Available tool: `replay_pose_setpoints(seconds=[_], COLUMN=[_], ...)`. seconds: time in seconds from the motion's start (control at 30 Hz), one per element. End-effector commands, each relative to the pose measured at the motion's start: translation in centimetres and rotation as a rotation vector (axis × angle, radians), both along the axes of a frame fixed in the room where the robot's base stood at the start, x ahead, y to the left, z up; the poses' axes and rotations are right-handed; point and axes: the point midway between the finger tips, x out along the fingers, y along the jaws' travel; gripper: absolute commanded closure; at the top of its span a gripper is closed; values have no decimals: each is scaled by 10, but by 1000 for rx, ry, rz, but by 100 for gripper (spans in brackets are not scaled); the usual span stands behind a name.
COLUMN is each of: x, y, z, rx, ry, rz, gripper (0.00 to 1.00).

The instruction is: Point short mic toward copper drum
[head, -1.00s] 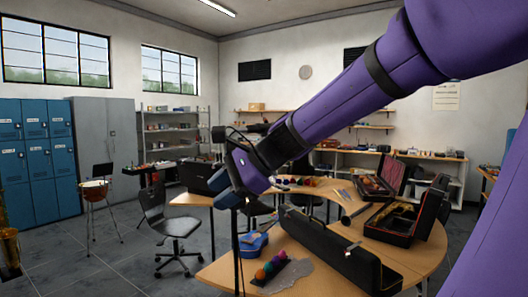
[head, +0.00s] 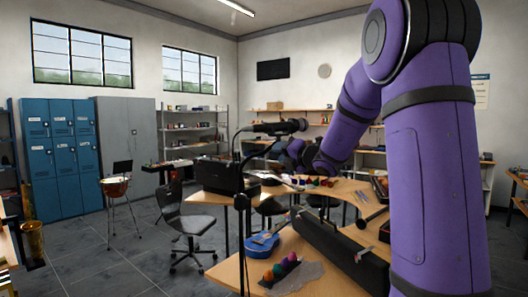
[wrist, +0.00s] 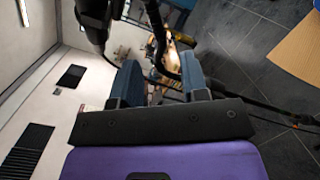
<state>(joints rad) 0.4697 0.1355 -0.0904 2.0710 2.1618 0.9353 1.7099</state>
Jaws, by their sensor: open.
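A black microphone (head: 276,128) sits level on top of a thin dark stand (head: 241,215), its rounded end facing right in the head view. The copper drum (head: 115,188) stands on thin legs at the left, by the lockers, so that end faces away from it. My gripper (head: 287,151) is just below and right of the microphone; its fingers are small and partly hidden there. In the wrist view my gripper (wrist: 160,65) is open, with two blue-grey fingers apart. A black microphone body (wrist: 95,20) and a dark curved rod (wrist: 157,35) show beyond them; contact is unclear.
A wooden table (head: 228,273) holds a long black case (head: 338,245), a blue ukulele (head: 262,245) and coloured balls. A black chair (head: 187,222) stands between the table and the drum. Bare floor (head: 125,255) lies at the left.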

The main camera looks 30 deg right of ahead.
Motion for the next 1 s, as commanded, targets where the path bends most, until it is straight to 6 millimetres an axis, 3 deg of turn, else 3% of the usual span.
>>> replay_pose_setpoints(seconds=[0.3,0.5,0.97,1.0], x=[55,80,91,90], y=[11,15,18,18], z=[-1,-1,0,0], rx=[-2,-3,-3,-4], ry=[1,1,0,0], rz=[4,4,3,3], gripper=[59,59,59,68])
